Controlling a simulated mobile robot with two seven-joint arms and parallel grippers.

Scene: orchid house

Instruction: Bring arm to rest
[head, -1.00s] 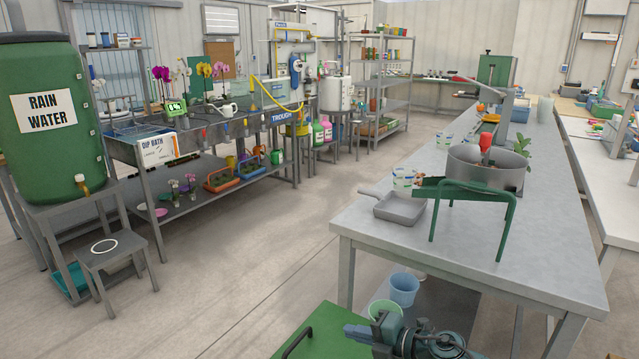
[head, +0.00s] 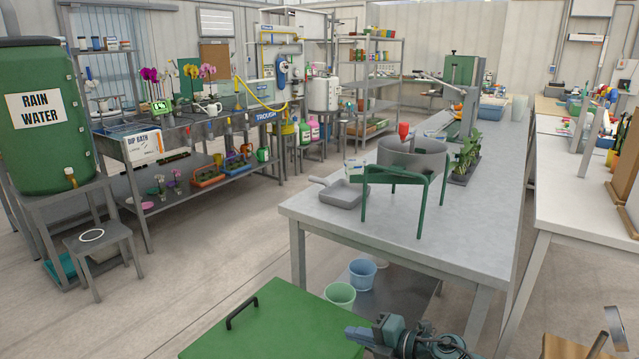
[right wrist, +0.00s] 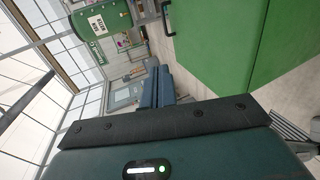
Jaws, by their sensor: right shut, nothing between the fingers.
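My right gripper (head: 352,332) shows at the bottom of the head view, held low in front of the metal workbench (head: 440,248) and just right of a green lid (head: 265,318). Its blue-grey fingers point left and are together with nothing between them. In the right wrist view the closed fingers (right wrist: 157,88) stick out past a dark bar, with the green surface (right wrist: 225,45) beside them. My left gripper is not in the head view.
The green lid has a black handle (head: 242,310). Two tubs, blue (head: 362,273) and pale green (head: 340,296), stand under the workbench. A green stand (head: 405,178) and a grey pan (head: 340,194) are on it. Open floor (head: 205,285) lies to the left.

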